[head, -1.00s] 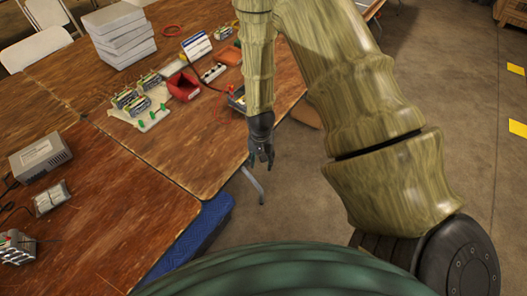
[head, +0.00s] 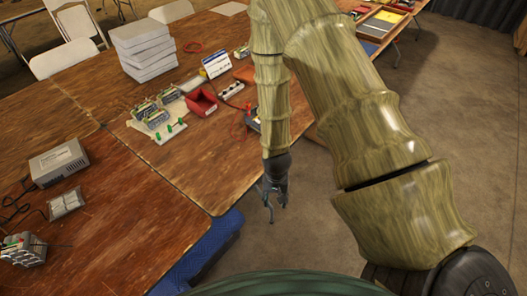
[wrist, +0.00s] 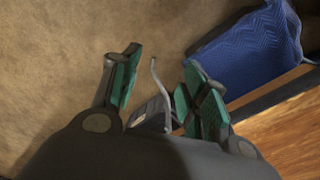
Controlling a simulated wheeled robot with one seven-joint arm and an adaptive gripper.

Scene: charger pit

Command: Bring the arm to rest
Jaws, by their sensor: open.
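My gripper (head: 274,200) hangs pointing down at the end of my arm, just off the right edge of the wooden table (head: 190,185) in the head view. In the wrist view my gripper (wrist: 160,92) is open, with its green-padded fingers apart and nothing between them. Below it I see bare floor (wrist: 60,60) and a pale bent metal bar, perhaps a table leg (wrist: 157,75). Part of the table and the things behind my arm are hidden.
A blue quilted pad (head: 208,248) hangs at the table edge beside my gripper, also in the wrist view (wrist: 245,50). The table holds a grey power box (head: 58,162), a battery rack board (head: 158,118), a red bin (head: 202,102) and stacked grey cases (head: 143,48). Floor at right is open.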

